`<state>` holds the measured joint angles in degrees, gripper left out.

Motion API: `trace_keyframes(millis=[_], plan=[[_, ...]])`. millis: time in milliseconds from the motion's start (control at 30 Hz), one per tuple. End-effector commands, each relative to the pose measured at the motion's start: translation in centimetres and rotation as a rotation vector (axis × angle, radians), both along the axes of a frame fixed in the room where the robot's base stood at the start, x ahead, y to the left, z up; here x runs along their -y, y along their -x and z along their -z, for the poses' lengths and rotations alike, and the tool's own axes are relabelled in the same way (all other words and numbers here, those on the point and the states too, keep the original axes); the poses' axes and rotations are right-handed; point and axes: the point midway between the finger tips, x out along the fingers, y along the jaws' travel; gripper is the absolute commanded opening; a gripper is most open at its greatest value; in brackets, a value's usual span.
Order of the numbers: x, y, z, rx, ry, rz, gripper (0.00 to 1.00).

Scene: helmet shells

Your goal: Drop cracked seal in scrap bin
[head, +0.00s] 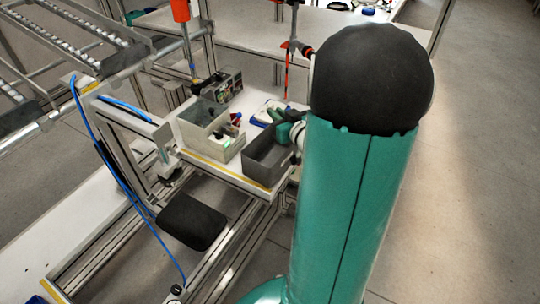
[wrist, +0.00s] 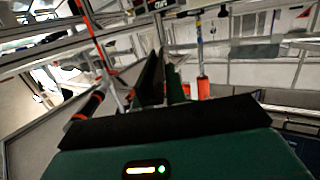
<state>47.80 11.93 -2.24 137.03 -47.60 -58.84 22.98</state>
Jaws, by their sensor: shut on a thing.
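My gripper (wrist: 163,68) shows in the wrist view as two dark fingers close together, pointing away from its green body. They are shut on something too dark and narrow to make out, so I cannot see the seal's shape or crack. In the head view, my teal arm with its black ball joint covers the right of the bench, and I cannot pick out the fingertips there. A dark grey bin (head: 262,172) stands at the bench's front right edge, beside a light grey bin (head: 222,152) holding small items. I cannot tell which is the scrap bin.
The white bench (head: 204,161) has a yellow front strip. A dark box (head: 222,86) stands behind the bins. An orange tool (head: 181,10) hangs above; it also shows in the wrist view (wrist: 203,88). A black seat (head: 191,222) is in front. Floor at right is clear.

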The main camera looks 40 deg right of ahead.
Motion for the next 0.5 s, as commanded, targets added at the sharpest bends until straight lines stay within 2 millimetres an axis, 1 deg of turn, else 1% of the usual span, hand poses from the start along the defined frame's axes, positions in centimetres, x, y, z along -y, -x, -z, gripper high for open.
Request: trace_keyframes(millis=[33,200,333,500], plan=[[0.0,-0.1,0.8,-0.002,-0.004,-0.003,0.00],[0.0,-0.2,2.2,-0.001,-0.002,-0.002,0.00],[0.1,-0.3,2.7,0.000,0.000,-0.001,0.00],[0.1,-0.4,2.7,0.000,0.000,-0.001,0.00]])
